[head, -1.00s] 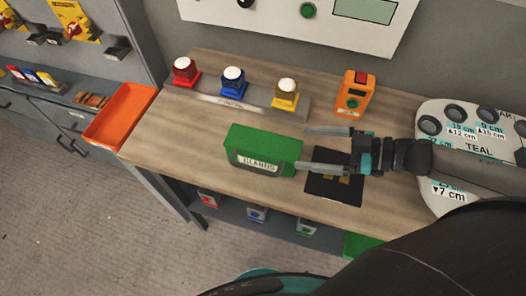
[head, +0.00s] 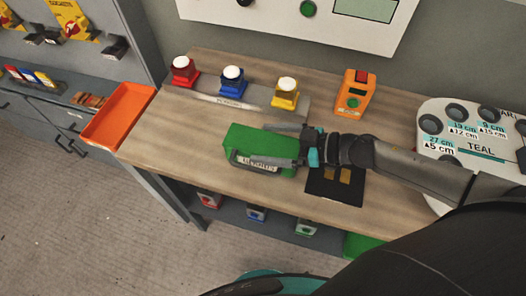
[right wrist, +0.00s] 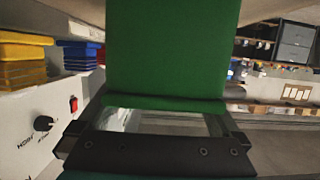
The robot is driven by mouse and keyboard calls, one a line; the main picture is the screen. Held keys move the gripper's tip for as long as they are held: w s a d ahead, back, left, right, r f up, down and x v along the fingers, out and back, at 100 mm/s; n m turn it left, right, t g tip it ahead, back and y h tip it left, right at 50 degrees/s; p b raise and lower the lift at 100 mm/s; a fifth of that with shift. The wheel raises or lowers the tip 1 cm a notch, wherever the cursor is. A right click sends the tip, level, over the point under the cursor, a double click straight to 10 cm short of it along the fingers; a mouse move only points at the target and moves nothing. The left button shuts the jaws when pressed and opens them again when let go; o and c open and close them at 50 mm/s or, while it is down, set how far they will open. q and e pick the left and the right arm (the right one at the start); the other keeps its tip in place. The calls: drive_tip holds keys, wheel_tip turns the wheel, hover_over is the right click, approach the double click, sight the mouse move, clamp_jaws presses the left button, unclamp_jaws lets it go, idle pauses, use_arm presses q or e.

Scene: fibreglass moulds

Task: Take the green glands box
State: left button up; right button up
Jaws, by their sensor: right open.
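The green glands box (head: 262,142) stands on the wooden workbench, its pale label partly covered by a finger. My right gripper (head: 255,143) reaches in from the right with its fingers apart. One finger lies along the back of the box and the other along its labelled front. The jaws are open, and the frames do not show firm contact. In the right wrist view the green box (right wrist: 170,50) fills the space ahead of the gripper. My left gripper is not in view.
Red, blue and yellow buttons (head: 232,80) stand in a row at the back of the workbench (head: 185,130). An orange control box (head: 355,93) stands behind my right arm. A dark mat (head: 335,190) lies right of the box. An orange tray (head: 117,115) is at the left.

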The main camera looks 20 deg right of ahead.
drive_tip(key=shift+x, duration=0.75)
clamp_jaws()
idle(0.4)
